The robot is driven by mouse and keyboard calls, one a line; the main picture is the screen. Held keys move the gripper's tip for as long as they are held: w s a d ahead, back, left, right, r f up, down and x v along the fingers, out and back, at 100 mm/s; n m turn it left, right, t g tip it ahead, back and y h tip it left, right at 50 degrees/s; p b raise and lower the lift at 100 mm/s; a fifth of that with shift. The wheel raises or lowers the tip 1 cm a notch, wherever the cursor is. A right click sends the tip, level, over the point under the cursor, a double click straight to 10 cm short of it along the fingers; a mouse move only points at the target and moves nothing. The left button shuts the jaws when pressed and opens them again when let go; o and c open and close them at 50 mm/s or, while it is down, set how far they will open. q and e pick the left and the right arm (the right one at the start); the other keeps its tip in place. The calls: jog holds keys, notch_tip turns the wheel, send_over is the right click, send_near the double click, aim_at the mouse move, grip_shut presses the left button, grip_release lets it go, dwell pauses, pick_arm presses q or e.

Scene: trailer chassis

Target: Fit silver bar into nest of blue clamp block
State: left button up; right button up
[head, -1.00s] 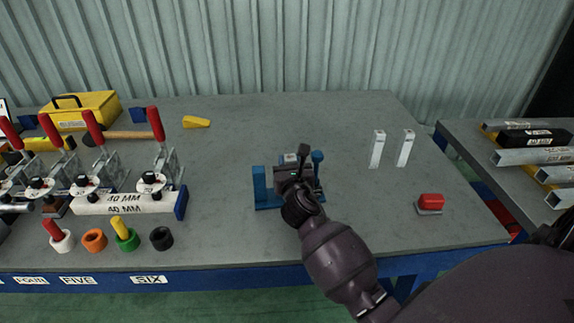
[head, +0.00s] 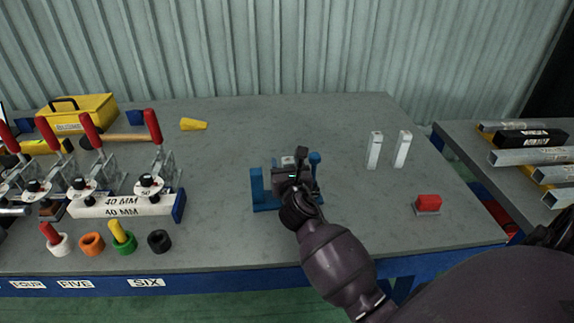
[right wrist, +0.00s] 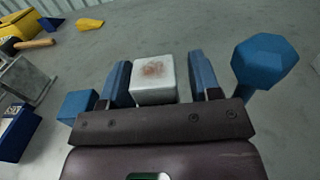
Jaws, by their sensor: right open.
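The blue clamp block (head: 258,190) sits on the grey bench in the middle of the head view. It has an upright wall at its left and a blue knob (right wrist: 265,62) at its right. The silver bar (right wrist: 153,80) shows its pale, brown-smudged end in the right wrist view, and its top (head: 287,160) shows behind my gripper in the head view. My right gripper (right wrist: 160,82) is open at the block, with a finger on each side of the bar and small gaps between. The bar's lower part and its seat are hidden. My left gripper is not in view.
Two pale upright posts (head: 374,150) stand right of the block, with a red block (head: 428,203) nearer. Red-handled clamps (head: 153,128) and a long 40 MM bar (head: 120,206) fill the left. A yellow wedge (head: 193,124) lies behind. Bench around the block is clear.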

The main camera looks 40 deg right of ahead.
jog(key=v, duration=1.1)
jog(key=shift+s+a+p, duration=0.2)
jog(key=shift+s+p, duration=0.15)
jog(key=shift+f, duration=0.1)
